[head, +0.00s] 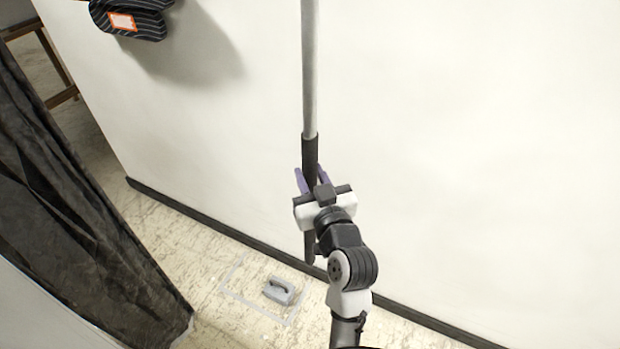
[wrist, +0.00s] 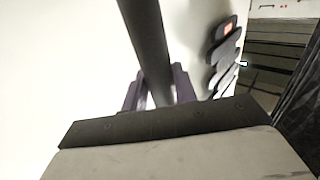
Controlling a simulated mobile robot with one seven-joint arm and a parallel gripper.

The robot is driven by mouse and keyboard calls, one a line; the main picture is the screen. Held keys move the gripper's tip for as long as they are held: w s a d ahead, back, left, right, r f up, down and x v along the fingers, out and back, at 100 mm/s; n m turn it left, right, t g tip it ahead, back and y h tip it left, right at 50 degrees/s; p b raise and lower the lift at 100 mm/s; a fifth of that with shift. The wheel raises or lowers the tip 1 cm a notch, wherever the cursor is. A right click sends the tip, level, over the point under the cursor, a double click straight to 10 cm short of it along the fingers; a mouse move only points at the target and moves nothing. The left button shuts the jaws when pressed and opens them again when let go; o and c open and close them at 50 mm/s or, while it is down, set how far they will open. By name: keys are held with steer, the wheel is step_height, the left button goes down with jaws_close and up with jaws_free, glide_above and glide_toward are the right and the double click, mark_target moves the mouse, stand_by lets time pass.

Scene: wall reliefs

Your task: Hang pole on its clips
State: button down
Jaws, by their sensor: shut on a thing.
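The pole (head: 309,70) is long and grey with a black grip at its lower part. It stands upright in front of the white wall in the head view, and its top runs out of the frame. My gripper (head: 309,178), with purple fingers, is shut on the black grip. In the wrist view the dark pole (wrist: 146,38) passes between the purple fingers of my gripper (wrist: 160,92). The pole's lower end shows below my gripper, above the floor line. I see no clips in either view; whether the pole touches the wall I cannot tell.
A dark striped object with an orange-edged label (head: 132,18) is on the wall at upper left. A grey block with a handle (head: 280,290) sits on the floor inside a taped outline. A black curtain (head: 70,200) hangs at left. The wall at right is bare.

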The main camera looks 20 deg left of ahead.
steer(key=w+f+b, duration=0.2)
steer(key=w+b, duration=0.4)
steer(key=w, duration=1)
steer(key=shift+w+d+f, duration=0.2)
steer(key=shift+d+f, duration=0.15)
steer(key=shift+f, duration=0.05)
stand_by(1.5)
stand_by(0.3)
steer(key=c, duration=1)
jaws_free()
steer(key=shift+c, duration=0.2)
steer(key=shift+f, duration=0.1)
steer(key=shift+f, duration=0.1)
